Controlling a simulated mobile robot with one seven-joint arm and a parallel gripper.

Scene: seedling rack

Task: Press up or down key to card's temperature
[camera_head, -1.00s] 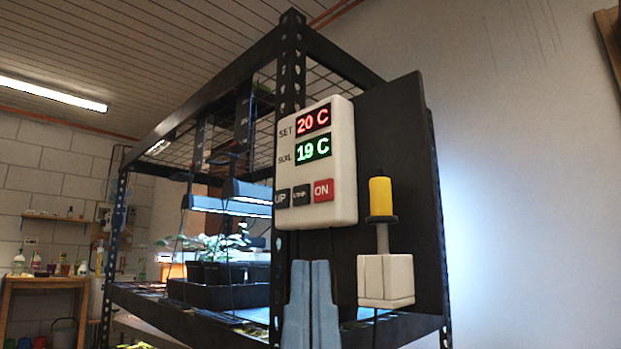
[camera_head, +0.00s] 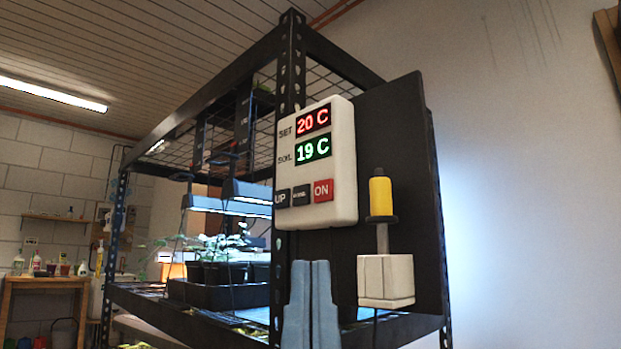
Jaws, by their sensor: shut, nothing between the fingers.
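A white thermostat box (camera_head: 345,185) is fixed to the dark panel at the rack's front post. Its red SET display (camera_head: 313,121) reads 20 C and its green SOIL display (camera_head: 313,150) reads 19 C. Below are a dark UP key (camera_head: 281,198), a dark middle key (camera_head: 302,195) whose small label I cannot read surely, and a red ON key (camera_head: 323,190). My gripper (camera_head: 310,266), with pale blue fingers, is shut and empty. In the picture it is below the box, apart from the keys. I cannot make out a temperature card.
A yellow-topped probe or handle (camera_head: 380,197) stands above a white block (camera_head: 386,280) on the dark panel (camera_head: 390,130), right of the box. The black rack (camera_head: 205,95) holds seedling pots (camera_head: 215,272) under lamps. A wooden table (camera_head: 45,283) stands far left.

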